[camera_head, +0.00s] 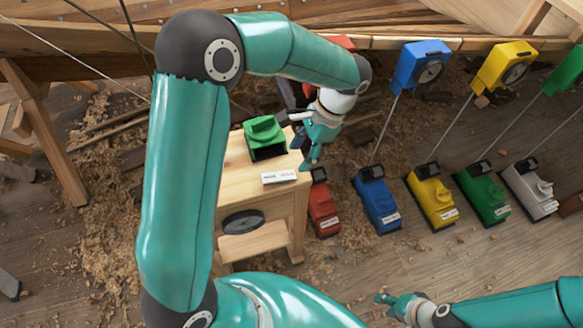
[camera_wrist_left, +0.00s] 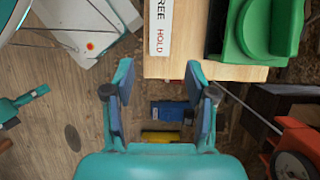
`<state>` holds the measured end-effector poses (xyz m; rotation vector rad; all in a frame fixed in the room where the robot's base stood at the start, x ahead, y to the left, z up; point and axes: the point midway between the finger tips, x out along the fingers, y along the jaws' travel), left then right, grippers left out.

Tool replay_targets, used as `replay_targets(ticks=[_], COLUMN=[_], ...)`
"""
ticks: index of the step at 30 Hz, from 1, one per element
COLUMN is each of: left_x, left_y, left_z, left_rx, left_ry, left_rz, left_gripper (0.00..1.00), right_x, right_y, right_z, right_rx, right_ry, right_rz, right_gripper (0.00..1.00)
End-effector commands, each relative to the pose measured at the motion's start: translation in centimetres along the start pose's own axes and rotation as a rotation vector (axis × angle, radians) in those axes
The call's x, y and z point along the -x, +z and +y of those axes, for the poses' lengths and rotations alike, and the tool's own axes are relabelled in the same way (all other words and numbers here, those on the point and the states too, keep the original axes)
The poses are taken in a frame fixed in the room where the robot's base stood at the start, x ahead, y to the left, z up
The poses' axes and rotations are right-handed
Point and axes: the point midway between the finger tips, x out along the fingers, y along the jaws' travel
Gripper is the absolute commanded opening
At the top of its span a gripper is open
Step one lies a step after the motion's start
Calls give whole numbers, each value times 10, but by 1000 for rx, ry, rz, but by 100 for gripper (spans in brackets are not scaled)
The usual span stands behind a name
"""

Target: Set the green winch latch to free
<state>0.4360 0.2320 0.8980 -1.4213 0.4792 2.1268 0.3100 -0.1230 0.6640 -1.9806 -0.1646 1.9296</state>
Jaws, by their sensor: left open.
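A green winch (camera_head: 265,134) sits on top of a wooden stand (camera_head: 232,178). In the left wrist view the green winch (camera_wrist_left: 262,35) is cut off at the top right, and I cannot make out its latch position. A white plate (camera_head: 279,177) lies in front of it; in the left wrist view the plate (camera_wrist_left: 160,25) reads FREE and HOLD. My left gripper (camera_head: 307,160) is just right of the stand; in the left wrist view it is open and empty (camera_wrist_left: 162,80). My right gripper (camera_head: 384,299) is low in the head view, far from the stand, its fingers too small to judge.
On the floor stand red (camera_head: 323,208), blue (camera_head: 378,204), yellow (camera_head: 432,198), green (camera_head: 484,193) and white (camera_head: 530,190) winches. Lines run up to hanging blue (camera_head: 421,66) and yellow (camera_head: 503,66) boxes. The plank hull borders the back. Shavings litter the floor.

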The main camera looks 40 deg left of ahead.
Motion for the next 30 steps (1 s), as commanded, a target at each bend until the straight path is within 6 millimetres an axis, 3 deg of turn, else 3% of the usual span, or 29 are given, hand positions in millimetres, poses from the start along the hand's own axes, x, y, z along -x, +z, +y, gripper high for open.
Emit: replay_targets(ticks=[3, 9, 15, 23, 30], left_x=[-26, -56, -68, -69, -69], left_y=[2, 2, 1, 1, 1], left_z=[0, 0, 0, 0, 0], left_rx=[0, 2, 0, 1, 1], left_ry=[3, 3, 1, 1, 1], left_rz=[-5, -3, -1, 1, 0], left_gripper=[56, 56, 56, 56, 20], right_x=[1, 2, 3, 2, 2], right_y=[0, 0, 0, 0, 0], right_z=[0, -1, -1, -1, -1], right_rx=[0, 0, 0, 0, 0], right_ry=[0, 0, 0, 0, 0], right_rz=[0, 0, 0, 0, 0], right_gripper=[40, 40, 40, 40, 40])
